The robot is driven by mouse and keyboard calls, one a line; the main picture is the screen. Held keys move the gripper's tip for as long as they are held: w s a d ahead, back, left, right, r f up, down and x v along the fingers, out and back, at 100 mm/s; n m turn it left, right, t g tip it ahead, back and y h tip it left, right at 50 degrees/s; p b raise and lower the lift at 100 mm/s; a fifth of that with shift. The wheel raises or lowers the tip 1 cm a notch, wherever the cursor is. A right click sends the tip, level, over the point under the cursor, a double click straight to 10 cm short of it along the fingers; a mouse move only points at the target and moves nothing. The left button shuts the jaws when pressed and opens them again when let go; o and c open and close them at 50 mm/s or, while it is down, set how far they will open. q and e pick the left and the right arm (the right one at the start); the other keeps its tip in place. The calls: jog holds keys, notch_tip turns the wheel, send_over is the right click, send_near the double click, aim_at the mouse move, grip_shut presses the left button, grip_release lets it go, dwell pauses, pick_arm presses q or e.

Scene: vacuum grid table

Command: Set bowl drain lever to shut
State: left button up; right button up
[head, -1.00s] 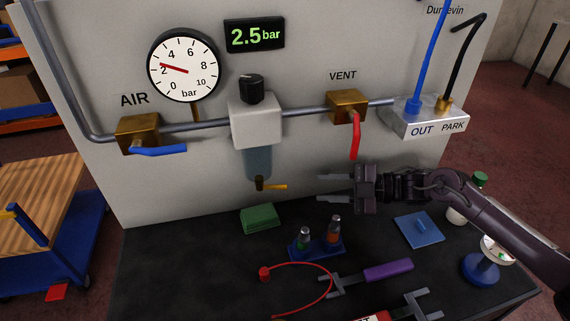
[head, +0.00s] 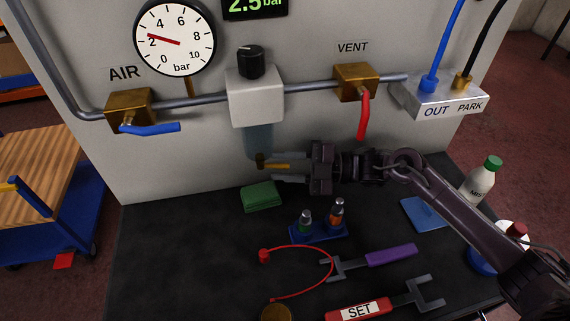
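The bowl drain lever (head: 273,166) is a small yellow handle on the brass drain under the clear blue-grey bowl (head: 258,140). It points to the right, roughly level. My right gripper (head: 276,167) comes in from the right, with one finger above the lever and one below. The fingers are apart, with the lever between them, and I see a gap on both sides. Whether a finger touches the lever I cannot tell. The lever's right end is close to the gripper's palm. My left gripper is not in view.
The blue air lever (head: 150,128) is at the left. The bench's left part is clear.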

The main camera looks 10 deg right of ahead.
jog(key=shift+c, duration=0.6)
jog(key=c, duration=0.5)
grip_shut()
jog(key=t+p, duration=0.1)
jog(key=s+m+t+p, duration=0.1)
jog(key=p, duration=0.1)
jog(key=shift+a+r+m+h, duration=0.2)
jog(key=shift+m+h, duration=0.1)
jog(key=shift+h, duration=0.1)
jog(key=shift+s+a+f+m+t+h+p, duration=0.1)
jog(key=shift+m+t+h+p, duration=0.2)
jog(key=shift+t, duration=0.3)
jog(key=shift+s+m+t+h+p, duration=0.1)
jog(key=shift+m+t+h+p, duration=0.1)
jog(key=shift+m+t+p, duration=0.3)
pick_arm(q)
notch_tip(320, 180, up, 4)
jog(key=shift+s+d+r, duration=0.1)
pick_arm(e)
jog(key=shift+w+f, duration=0.1)
jog(key=o, duration=0.6)
grip_release()
